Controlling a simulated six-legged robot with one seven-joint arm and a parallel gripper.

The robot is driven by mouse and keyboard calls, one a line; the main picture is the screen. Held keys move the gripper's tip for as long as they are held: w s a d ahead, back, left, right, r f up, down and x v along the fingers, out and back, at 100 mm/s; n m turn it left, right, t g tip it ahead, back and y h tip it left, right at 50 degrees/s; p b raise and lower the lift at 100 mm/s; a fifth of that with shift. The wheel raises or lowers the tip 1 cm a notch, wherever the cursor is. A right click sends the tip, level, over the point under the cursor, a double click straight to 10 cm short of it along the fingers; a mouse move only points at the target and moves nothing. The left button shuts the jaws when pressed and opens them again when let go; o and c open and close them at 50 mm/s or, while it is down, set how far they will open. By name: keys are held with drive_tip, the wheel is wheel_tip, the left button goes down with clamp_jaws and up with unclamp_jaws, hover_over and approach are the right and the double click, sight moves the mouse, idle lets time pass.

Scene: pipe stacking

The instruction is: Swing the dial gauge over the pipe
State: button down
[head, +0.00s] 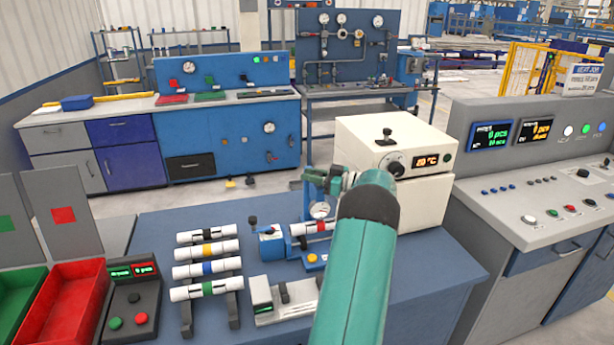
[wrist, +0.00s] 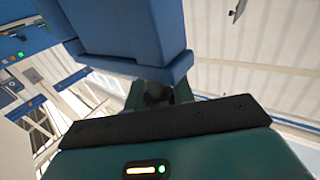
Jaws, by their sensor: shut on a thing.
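A dial gauge (head: 320,210) with a white face hangs from a blue bracket (head: 318,177) at the middle of the bench. A white pipe with a red band (head: 318,228) lies in a blue clamp fixture (head: 270,243) just below the gauge. In the head view the gauge shows directly above the red band; the exact gap is unclear. My gripper (head: 340,182) is shut on the blue bracket. In the wrist view a large blue part (wrist: 125,35) fills the space before my gripper (wrist: 158,95). The fingertips are partly hidden by it.
A rack (head: 232,305) to the left holds several banded white pipes. A cream box with a display (head: 425,160) stands close behind my arm. A small grey device (head: 285,300) sits in front of the fixture. Green and red bins (head: 75,295) are at far left.

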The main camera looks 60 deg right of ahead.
drive_tip(key=shift+s+d+r+y, duration=0.1)
drive_tip(key=shift+s+d+y, duration=0.1)
drive_tip(key=shift+y, duration=0.1)
drive_tip(key=c, duration=1.2)
unclamp_jaws()
wheel_tip(320, 180, up, 3)
drive_tip(key=shift+f, duration=0.1)
drive_tip(key=s+a+r, duration=0.2)
drive_tip(key=a+r, duration=0.1)
drive_tip(key=a, duration=0.1)
drive_tip(key=s+a+r, duration=0.2)
drive_tip(key=a+r, duration=0.1)
drive_tip(key=a, duration=0.1)
drive_tip(key=s+a+r, duration=0.3)
drive_tip(key=a+r, duration=0.1)
drive_tip(key=shift+a, duration=0.15)
